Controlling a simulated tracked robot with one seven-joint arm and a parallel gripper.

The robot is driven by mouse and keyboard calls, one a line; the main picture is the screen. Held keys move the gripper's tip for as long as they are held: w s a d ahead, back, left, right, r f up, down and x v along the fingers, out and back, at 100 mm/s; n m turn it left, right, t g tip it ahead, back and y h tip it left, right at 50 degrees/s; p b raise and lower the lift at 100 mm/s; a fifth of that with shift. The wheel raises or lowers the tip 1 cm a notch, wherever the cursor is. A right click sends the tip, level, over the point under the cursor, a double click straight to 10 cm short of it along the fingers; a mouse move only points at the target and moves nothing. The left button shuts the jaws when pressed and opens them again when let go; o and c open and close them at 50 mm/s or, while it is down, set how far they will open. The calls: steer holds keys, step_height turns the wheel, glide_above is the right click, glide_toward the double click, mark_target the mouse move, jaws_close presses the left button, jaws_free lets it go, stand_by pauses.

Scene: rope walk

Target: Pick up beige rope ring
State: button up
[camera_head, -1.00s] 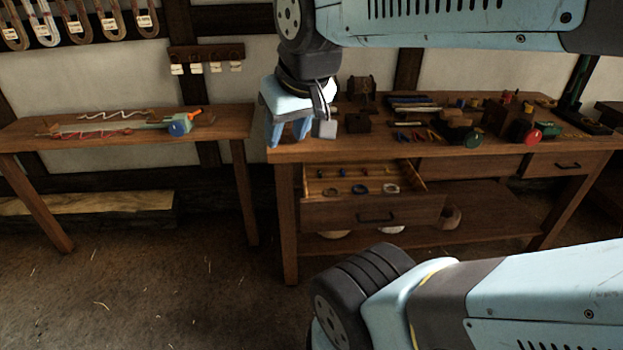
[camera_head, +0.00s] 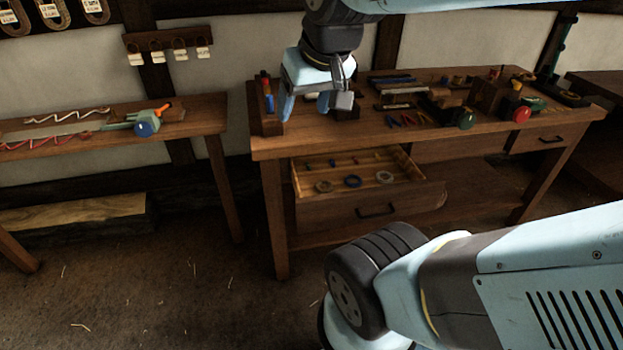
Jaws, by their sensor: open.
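The open drawer (camera_head: 345,216) of the right workbench holds three small rings in a row near its front. The right ring (camera_head: 385,177) looks pale beige, the middle ring (camera_head: 353,181) is blue, and the left ring (camera_head: 323,186) is grey-tan. The pale right one looks most like the beige rope ring, though it is small in view. My gripper (camera_head: 306,107) is open and empty, pointing down above the left part of the bench top. It is above and to the left of the rings, well apart from them.
The bench top (camera_head: 290,140) carries tools, wooden blocks and spools, mostly towards the back and right. A wooden holder (camera_head: 264,108) stands at its left end. Another table (camera_head: 205,118) stands to the left.

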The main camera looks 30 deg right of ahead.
steer(key=o, duration=0.5)
steer(key=shift+m+y, duration=0.4)
steer(key=shift+m, duration=0.5)
steer(key=w+f, duration=0.1)
steer(key=w, duration=0.1)
steer(key=w+d+f, duration=0.1)
steer(key=w+f, duration=0.1)
steer(key=w, duration=0.1)
steer(key=w+d+f, duration=0.1)
steer(key=w+f, duration=0.1)
steer(key=w, duration=0.1)
steer(key=shift+w+f, duration=0.15)
steer(key=shift+f, duration=0.05)
steer(key=m+g+h, duration=0.2)
steer(key=m+h, duration=0.2)
steer(key=m, duration=0.2)
glide_above(324, 187)
steer(key=s+a, duration=0.3)
steer(key=s, duration=0.2)
step_height(324, 187, down, 26)
steer(key=shift+a+x, duration=0.2)
steer(key=shift+x, duration=1.95)
steer(key=shift+a+x, duration=0.15)
steer(key=shift+x, duration=2)
steer(key=shift+a+x, duration=0.2)
steer(key=shift+x, duration=1.95)
